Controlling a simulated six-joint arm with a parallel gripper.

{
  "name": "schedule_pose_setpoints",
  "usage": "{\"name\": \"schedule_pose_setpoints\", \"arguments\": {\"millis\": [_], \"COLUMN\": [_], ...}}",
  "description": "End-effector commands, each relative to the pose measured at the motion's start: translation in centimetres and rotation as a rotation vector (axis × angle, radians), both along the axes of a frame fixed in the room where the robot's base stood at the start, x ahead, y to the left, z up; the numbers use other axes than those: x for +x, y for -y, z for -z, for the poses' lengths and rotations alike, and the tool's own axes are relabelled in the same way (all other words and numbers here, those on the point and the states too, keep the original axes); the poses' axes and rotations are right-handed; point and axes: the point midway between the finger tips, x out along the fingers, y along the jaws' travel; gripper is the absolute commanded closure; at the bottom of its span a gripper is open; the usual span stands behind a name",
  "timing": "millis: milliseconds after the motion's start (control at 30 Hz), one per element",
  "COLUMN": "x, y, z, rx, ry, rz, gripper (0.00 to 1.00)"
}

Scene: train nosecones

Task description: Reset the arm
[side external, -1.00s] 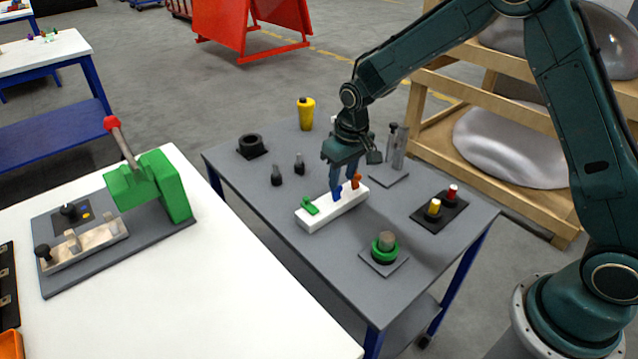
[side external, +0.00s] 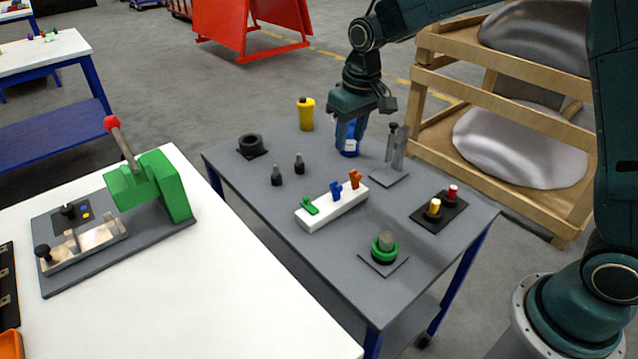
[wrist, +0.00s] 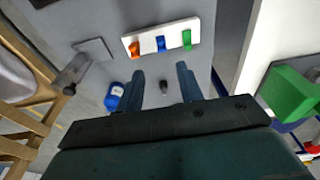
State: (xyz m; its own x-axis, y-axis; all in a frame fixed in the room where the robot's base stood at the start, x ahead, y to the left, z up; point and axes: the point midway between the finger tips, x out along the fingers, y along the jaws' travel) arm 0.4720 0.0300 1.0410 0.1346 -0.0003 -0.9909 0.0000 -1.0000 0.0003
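My gripper (side external: 350,124) hangs above the far part of the grey table, higher than the white block and apart from it. In the wrist view my gripper (wrist: 161,74) has its two fingers spread with nothing between them. The white block (side external: 318,219) stands on the table with a green piece (side external: 310,205), a blue piece (side external: 337,191) and an orange piece (side external: 355,178) upright in a row. In the wrist view the white block (wrist: 147,46) lies beyond the fingertips.
A blue bottle (side external: 350,148) stands partly hidden behind my fingers. A yellow bottle (side external: 306,114), dark pegs (side external: 276,176), a metal cylinder stand (side external: 398,150) and a green ring fixture (side external: 384,251) share the grey table (side external: 290,262). A wooden rack (side external: 440,90) stands behind it.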

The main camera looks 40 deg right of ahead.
Motion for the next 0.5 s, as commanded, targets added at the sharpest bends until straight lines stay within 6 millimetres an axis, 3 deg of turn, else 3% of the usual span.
{"name": "schedule_pose_setpoints", "arguments": {"millis": [267, 500], "x": [-0.1, -1.6], "y": [0.0, 0.3], "z": [-0.1, -2.1], "rx": [0.0, 0.002], "ry": [0.003, 0.026], "rz": [0.0, 0.001], "gripper": [0.63, 0.63]}}
